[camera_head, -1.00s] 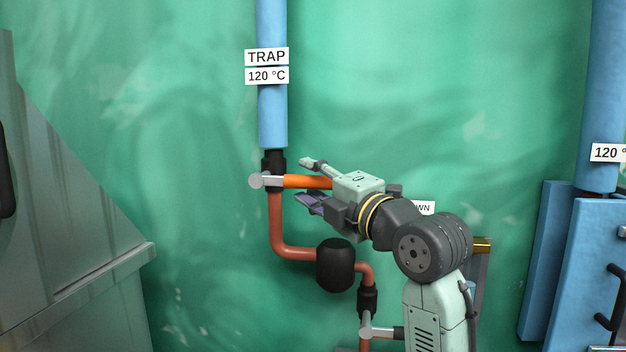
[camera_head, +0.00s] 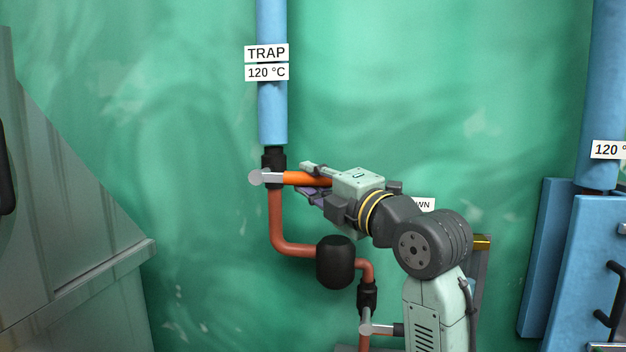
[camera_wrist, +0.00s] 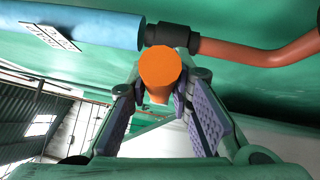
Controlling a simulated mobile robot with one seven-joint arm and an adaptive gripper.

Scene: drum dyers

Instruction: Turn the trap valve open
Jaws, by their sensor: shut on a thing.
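The trap valve's orange lever (camera_head: 300,178) points sideways to the right from its grey hub (camera_head: 257,177), across the pipe line. The black valve body (camera_head: 273,163) sits below the blue pipe labelled TRAP (camera_head: 267,53). My gripper (camera_head: 312,180) is shut on the orange lever near its free end, one finger above and one below. In the wrist view the lever's round orange end (camera_wrist: 160,72) shows between the purple-padded fingers (camera_wrist: 160,105). Part of the lever is hidden behind my gripper in the head view.
A reddish pipe (camera_head: 280,235) bends below the valve to a black trap bulb (camera_head: 336,262). A second valve with a grey hub (camera_head: 366,329) sits lower. Grey metal casing (camera_head: 70,240) stands left, blue panels (camera_head: 590,270) right. Green wall lies behind.

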